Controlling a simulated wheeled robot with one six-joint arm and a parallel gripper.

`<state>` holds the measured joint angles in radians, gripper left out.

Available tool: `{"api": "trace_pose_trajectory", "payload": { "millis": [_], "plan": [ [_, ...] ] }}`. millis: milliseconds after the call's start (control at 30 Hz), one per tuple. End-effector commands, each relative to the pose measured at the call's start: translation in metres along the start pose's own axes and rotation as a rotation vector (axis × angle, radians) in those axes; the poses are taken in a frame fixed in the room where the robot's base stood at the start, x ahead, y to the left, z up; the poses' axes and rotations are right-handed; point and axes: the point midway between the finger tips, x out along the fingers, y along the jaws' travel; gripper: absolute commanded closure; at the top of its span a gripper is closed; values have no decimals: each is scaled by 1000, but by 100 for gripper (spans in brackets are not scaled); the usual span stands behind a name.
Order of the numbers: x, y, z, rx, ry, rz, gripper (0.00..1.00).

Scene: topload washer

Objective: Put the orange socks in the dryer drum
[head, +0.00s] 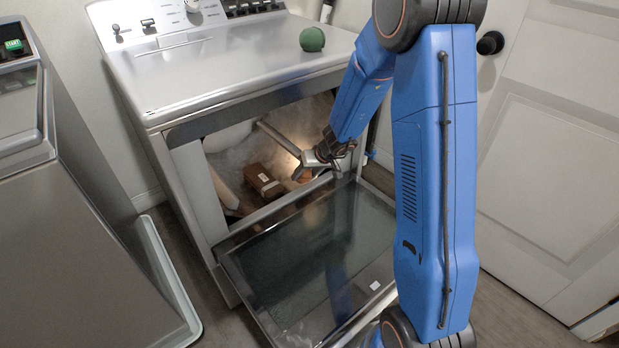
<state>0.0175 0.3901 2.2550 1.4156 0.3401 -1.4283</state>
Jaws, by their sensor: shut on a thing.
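The dryer drum (228,140) shows through the open front of the white dryer (200,85). My gripper (304,168) is inside the opening, at its right side. It is shut on the orange socks (301,176), of which only a small orange patch shows at the fingertips. The rest of the socks is hidden by my gripper and the shadow. I cannot tell whether the socks touch the drum floor.
A brown box (262,181) lies in the drum, left of my gripper. The dryer door (310,250) hangs open in front, with a small white item (375,285) on it. A green ball (312,39) sits on top. A grey washer (50,200) stands left.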

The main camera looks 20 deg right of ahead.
Motion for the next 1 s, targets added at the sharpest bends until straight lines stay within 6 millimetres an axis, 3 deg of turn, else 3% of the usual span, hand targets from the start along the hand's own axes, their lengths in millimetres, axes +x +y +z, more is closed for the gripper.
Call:
{"api": "trace_pose_trajectory", "payload": {
  "millis": [600, 1000],
  "plan": [
    [30, -14, -50, -1, 2, -1, 75],
    [40, -18, -66, -1, 1, 0, 75]
  ]
}}
